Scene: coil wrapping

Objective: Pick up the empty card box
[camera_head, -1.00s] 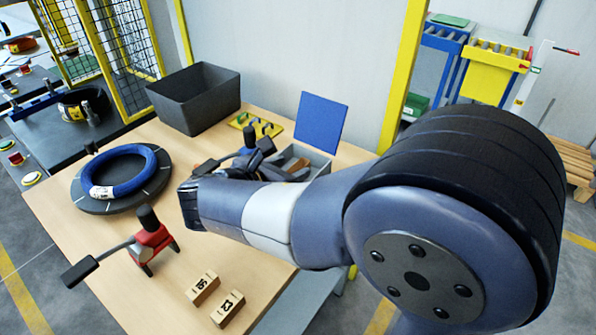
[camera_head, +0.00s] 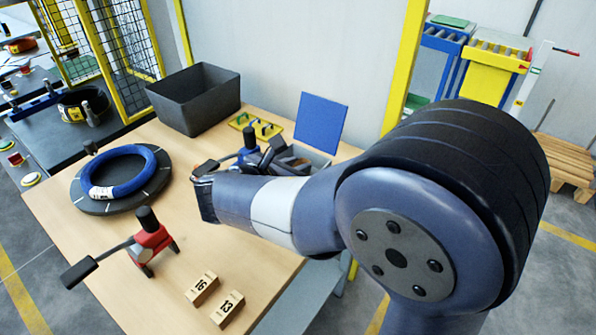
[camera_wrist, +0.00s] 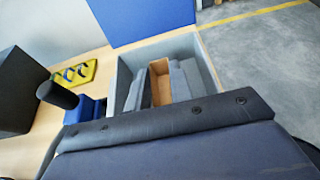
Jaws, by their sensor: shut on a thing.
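The card box (camera_wrist: 160,82) is a small brown, open-looking box in the wrist view. It sits between the two grey fingers of my gripper (camera_wrist: 161,84), which is shut on it. Behind them is a light grey bin (camera_wrist: 121,80); I cannot tell whether the box still touches its floor. In the head view my gripper (camera_head: 285,160) is at the grey bin (camera_head: 319,160), at the table's far right. My arm and gripper hide the box there.
A blue panel (camera_head: 320,122) stands upright behind the bin. A yellow rack (camera_head: 257,125) and dark crate (camera_head: 196,99) are to the left. A blue coil (camera_head: 140,173) lies on a round turntable. A red clamp tool (camera_head: 150,242) and two numbered wooden blocks (camera_head: 202,289) are in front.

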